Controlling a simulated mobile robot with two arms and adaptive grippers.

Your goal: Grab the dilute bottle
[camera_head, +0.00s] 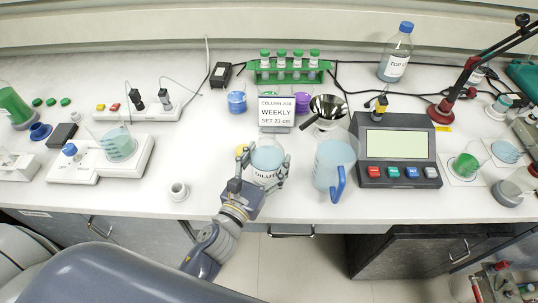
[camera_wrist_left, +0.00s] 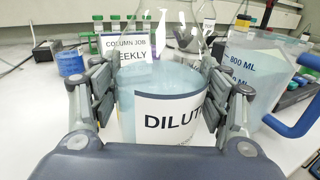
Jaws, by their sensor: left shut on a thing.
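The dilute bottle (camera_head: 267,157) is clear with pale blue liquid and a white label reading "DILUTE". It is near the front edge of the bench, left of the blue-handled jug. My left gripper (camera_head: 265,163) is shut on it, one finger on each side. In the left wrist view the bottle (camera_wrist_left: 165,105) stands upright between the fingers of the gripper (camera_wrist_left: 160,88), its label facing the palm. I cannot tell whether its base touches the bench. The end of the label is hidden behind the right finger. My right gripper does not show.
The jug (camera_head: 333,165) stands close on the right; its blue handle (camera_wrist_left: 295,122) is near the fingers. Behind are the "WEEKLY" sign (camera_head: 277,112), a funnel (camera_head: 328,107) and a green tube rack (camera_head: 290,76). A grey button console (camera_head: 397,150) is farther right.

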